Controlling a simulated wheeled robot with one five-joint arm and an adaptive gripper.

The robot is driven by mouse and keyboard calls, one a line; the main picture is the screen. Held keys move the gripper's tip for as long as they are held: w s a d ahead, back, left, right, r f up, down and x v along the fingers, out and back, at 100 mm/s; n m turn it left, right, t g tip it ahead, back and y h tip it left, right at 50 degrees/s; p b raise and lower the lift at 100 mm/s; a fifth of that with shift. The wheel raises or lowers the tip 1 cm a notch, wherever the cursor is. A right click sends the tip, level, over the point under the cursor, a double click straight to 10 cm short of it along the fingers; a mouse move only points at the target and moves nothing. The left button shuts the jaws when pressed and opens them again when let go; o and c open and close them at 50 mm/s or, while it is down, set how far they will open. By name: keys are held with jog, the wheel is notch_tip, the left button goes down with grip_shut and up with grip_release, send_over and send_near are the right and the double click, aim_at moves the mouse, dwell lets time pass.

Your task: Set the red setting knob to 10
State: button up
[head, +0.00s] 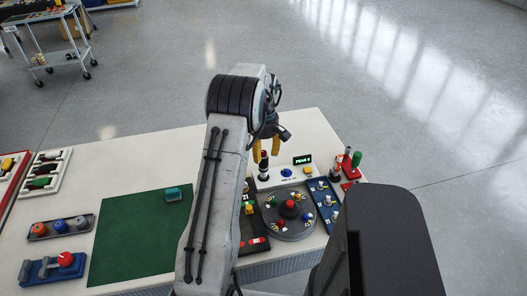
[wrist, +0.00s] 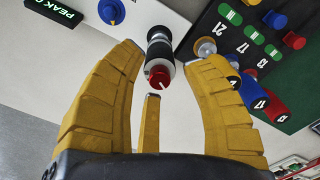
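A small upright cylinder (wrist: 160,50) in black and pale bands has a red knob (wrist: 158,78) with a white mark on its near end. It stands at the white panel, and in the head view the cylinder (head: 263,166) shows just below my fingers. I cannot read a scale on it. My gripper (wrist: 168,58) is open, with yellow fingers spread on both sides of the cylinder and visible gaps. In the head view my gripper (head: 267,152) hangs over the panel, pointing down.
A display (head: 302,160) starting with PEAK and a blue knob (head: 286,172) sit on the white panel. A round dial plate (head: 268,226), a blue switch board (head: 318,196) and red stands (head: 350,170) are close by. A green mat (head: 130,230) lies left, mostly clear.

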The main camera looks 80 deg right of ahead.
aim_at(263, 152)
jog(key=shift+r, duration=0.1)
notch_tip(263, 152, up, 12)
dwell(0.8)
dwell(0.7)
